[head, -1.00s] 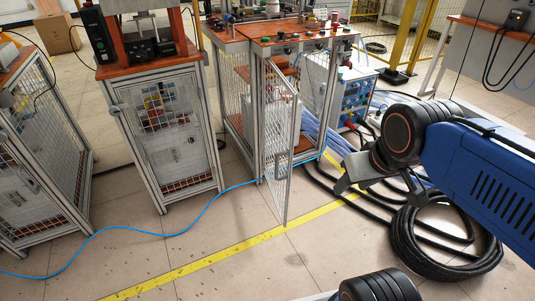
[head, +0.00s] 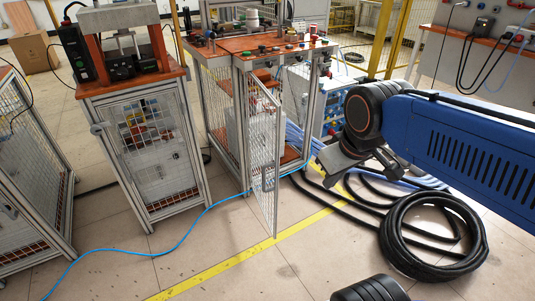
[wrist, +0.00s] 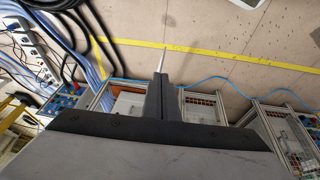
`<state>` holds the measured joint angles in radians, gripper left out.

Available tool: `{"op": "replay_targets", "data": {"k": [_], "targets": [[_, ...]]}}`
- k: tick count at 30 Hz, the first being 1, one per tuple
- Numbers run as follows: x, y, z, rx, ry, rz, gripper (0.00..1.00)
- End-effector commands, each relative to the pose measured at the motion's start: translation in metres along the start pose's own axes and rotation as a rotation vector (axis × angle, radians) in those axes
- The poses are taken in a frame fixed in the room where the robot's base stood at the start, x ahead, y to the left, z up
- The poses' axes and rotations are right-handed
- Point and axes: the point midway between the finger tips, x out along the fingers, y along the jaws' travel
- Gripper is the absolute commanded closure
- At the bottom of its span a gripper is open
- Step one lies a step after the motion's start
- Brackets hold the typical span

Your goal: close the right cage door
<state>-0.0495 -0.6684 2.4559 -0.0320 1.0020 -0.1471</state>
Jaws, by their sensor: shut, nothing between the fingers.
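The right cage door (head: 264,175) is a silver-framed mesh panel on the orange-topped cabinet (head: 262,45). It stands swung open, its free edge toward me and its foot near the yellow floor line. In the head view my gripper (head: 338,168) hangs to the right of the door, apart from it, in front of the cabinet's right side. In the wrist view my gripper (wrist: 160,88) has its fingers together with nothing between them. A thin pale upright, probably the door's edge (wrist: 167,48), shows just past the fingertips; I cannot tell whether they touch.
A second caged cabinet (head: 140,150) with a press on top stands left of the open door. A coil of black hose (head: 432,235) and cables lie on the floor at the right. A blue cable (head: 185,235) crosses the floor. The floor in front of the door is clear.

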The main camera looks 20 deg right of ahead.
Motion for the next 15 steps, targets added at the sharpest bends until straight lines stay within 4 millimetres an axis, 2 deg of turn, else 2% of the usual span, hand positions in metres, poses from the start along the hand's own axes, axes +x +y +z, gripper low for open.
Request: {"op": "replay_targets", "data": {"k": [1,8,15], "targets": [[0.000,0.000,-0.014,-0.061,-0.022,-0.002,1.00],[0.003,-0.003,-0.070,-0.350,-0.105,-0.010,1.00],[0.015,-0.013,-0.128,-0.651,-0.193,-0.029,1.00]]}}
